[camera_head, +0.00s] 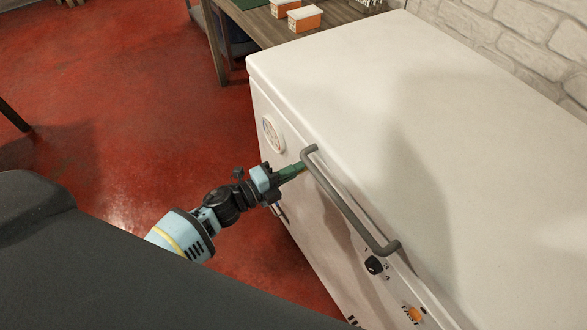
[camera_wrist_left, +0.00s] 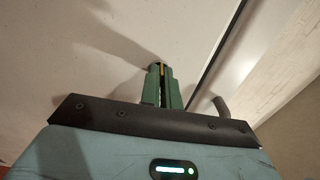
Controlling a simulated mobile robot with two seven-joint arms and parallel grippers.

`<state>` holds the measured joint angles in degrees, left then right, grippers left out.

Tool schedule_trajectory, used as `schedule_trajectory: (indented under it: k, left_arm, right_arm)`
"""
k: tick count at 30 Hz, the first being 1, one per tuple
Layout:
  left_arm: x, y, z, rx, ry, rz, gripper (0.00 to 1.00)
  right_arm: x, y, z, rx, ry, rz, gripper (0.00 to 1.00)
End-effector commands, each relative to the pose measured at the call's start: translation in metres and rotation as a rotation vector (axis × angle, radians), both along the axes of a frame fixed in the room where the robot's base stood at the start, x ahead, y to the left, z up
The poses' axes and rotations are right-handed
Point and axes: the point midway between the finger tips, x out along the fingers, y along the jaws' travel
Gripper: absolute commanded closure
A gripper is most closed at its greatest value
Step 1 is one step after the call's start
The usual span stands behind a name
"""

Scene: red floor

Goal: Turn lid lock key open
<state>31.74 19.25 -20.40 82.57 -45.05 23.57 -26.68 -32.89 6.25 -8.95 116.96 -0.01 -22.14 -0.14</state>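The white chest freezer (camera_head: 440,110) has a closed lid with a grey bar handle (camera_head: 345,205) along its front edge. My left gripper (camera_head: 300,169) reaches the front face just below the handle's far end. In the left wrist view, its green fingers (camera_wrist_left: 162,72) are close together on a small brass-coloured piece (camera_wrist_left: 163,68), which looks like the lock key. The fingers hide most of the key and the lock, so its turn angle cannot be told. My right gripper is not in view.
A round emblem (camera_head: 273,134) and a black knob (camera_head: 374,265) sit on the freezer front. A wooden table (camera_head: 262,30) with small orange-and-white boxes (camera_head: 304,18) stands behind. A white brick wall (camera_head: 510,40) is at the back right. Red floor (camera_head: 120,100) is open at left.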

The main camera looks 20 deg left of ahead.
Motion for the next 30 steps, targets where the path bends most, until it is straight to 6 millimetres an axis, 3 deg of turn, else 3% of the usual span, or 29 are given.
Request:
schedule_trajectory:
  k: [9,12,15,24,30]
  left_arm:
    - [0.0,0.0,0.0,-0.003,0.002,0.0,1.0]
    - [0.0,0.0,0.0,-0.002,0.002,0.0,0.83]
    - [0.0,0.0,0.0,-0.002,0.002,0.0,0.75]
    - [-0.002,0.002,-0.001,0.0,0.001,0.0,0.75]
    - [-0.023,0.017,-0.001,0.0,0.004,-0.001,0.75]
  right_arm:
    - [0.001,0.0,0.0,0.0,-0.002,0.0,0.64]
    - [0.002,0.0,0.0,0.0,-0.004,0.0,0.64]
    - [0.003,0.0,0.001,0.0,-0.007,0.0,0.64]
    - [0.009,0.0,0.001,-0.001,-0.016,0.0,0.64]
    - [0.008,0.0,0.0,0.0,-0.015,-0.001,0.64]
